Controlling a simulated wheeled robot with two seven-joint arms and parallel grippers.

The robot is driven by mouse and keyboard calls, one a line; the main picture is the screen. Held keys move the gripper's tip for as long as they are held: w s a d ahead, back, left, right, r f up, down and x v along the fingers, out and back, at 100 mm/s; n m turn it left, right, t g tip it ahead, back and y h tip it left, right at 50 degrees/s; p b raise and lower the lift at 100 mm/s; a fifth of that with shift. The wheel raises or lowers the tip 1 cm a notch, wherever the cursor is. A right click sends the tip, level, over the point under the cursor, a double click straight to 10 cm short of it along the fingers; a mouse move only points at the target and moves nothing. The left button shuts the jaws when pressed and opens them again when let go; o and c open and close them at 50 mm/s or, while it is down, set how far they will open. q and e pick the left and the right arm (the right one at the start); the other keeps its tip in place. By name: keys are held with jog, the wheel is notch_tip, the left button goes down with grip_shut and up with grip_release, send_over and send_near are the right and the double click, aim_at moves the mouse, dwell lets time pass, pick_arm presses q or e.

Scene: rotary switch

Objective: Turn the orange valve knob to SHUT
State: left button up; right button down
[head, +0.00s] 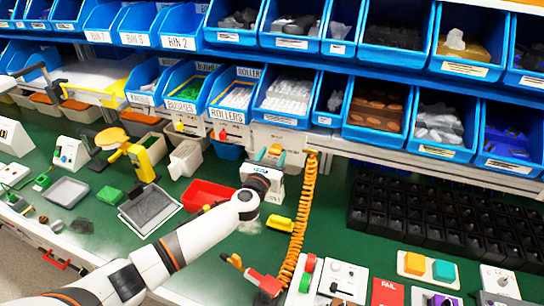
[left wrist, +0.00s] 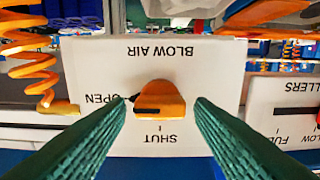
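The orange valve knob (left wrist: 160,102) sits on a white panel (left wrist: 215,65) marked BLOW AIR, OPEN and SHUT, which appears upside down in the left wrist view. A small dark pointer at the knob's left edge faces the OPEN mark. SHUT is below the knob in this picture. My left gripper (left wrist: 159,104) is open, its green ridged fingers on either side of the knob with a visible gap to each. In the head view the knob (head: 275,149) shows small beyond my left gripper (head: 272,158), which hides part of the panel. My right gripper does not show.
A coiled orange hose (head: 299,215) hangs just right of the panel. A ROLLERS panel (left wrist: 285,115) stands beside it in the wrist view. Blue bins (head: 285,95) line the shelves above. A red tray (head: 205,194) and a yellow block (head: 280,222) lie on the green bench.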

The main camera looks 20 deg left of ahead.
pick_arm(q)
jog(key=c, duration=0.8)
jog(key=shift+n, duration=0.4)
jog(key=shift+f+b, duration=0.1)
jog(key=shift+b, duration=0.2)
jog(key=n+b, duration=0.1)
jog(key=n, duration=0.4)
jog(key=shift+a+n+b, duration=0.1)
jog(key=shift+n+b, duration=0.2)
jog(key=shift+b, duration=0.1)
jog(key=n+b, duration=0.1)
jog(key=n, duration=0.5)
jog(key=shift+f+b, duration=0.1)
jog(key=shift+b, duration=0.25)
jog(key=n, duration=0.5)
jog(key=shift+a+b, duration=0.1)
jog(key=shift+b, duration=0.3)
jog(key=shift+n, duration=0.4)
